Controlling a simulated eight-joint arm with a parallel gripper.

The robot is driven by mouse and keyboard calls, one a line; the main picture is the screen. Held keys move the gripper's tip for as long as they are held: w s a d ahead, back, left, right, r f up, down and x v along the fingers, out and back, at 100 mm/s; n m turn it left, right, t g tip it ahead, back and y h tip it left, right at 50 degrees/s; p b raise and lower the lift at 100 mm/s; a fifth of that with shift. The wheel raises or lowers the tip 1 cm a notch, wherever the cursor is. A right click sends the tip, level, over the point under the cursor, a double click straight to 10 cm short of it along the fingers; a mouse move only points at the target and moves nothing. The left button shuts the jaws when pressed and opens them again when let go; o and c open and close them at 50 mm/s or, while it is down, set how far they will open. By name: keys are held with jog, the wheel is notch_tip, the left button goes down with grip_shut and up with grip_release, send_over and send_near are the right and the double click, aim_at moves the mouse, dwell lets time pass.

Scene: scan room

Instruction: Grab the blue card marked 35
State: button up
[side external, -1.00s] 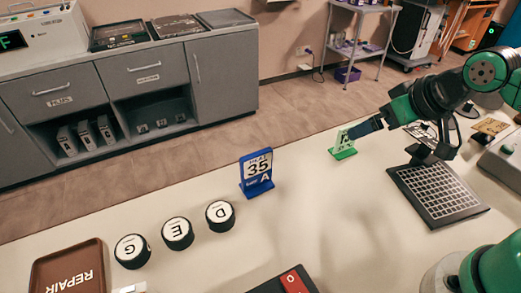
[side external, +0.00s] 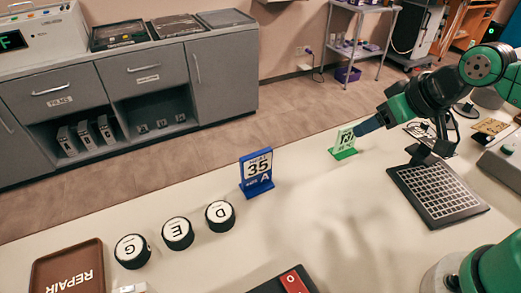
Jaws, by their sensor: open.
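The blue card marked 35 (side external: 257,172) stands upright in a blue base on the table, left of my gripper and well apart from it. A green card (side external: 345,143) stands on a green base farther right. My gripper (side external: 368,127) is open at the right, with its dark blue-grey fingers close beside the green card. I cannot tell from this view whether the fingers touch the green card.
Black round pieces lettered G (side external: 132,250), E (side external: 178,233) and D (side external: 220,215) lie left of the blue card. A brown REPAIR tray (side external: 68,268) is at front left. A gridded dark panel (side external: 438,192) lies at right. The table's middle is clear.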

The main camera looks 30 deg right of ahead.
aim_at(270, 148)
jog(key=w+a+f+n+g+y, duration=0.1)
jog(key=w+a+n+g+y, duration=0.1)
jog(key=n, duration=0.3)
jog(key=w+a+f+n+g+y, duration=0.2)
jog(key=w+a+n+y, duration=0.2)
jog(key=a+n+y, duration=0.1)
jog(key=w+a+f+n+g+y, duration=0.1)
jog(key=w+a+n+g+y, duration=0.1)
jog(key=w+a+n+y, duration=0.1)
jog(key=shift+w+a+f+n+y, duration=0.1)
jog(key=shift+a+f+n+y, duration=0.3)
jog(key=shift+n+y, duration=0.45)
jog(key=n, duration=0.1)
jog(key=f+n+g+y, duration=0.1)
jog(key=n, duration=0.1)
jog(key=shift+a+f, duration=0.15)
jog(key=shift+a, duration=0.15)
jog(key=shift+x, duration=2.8)
grip_shut()
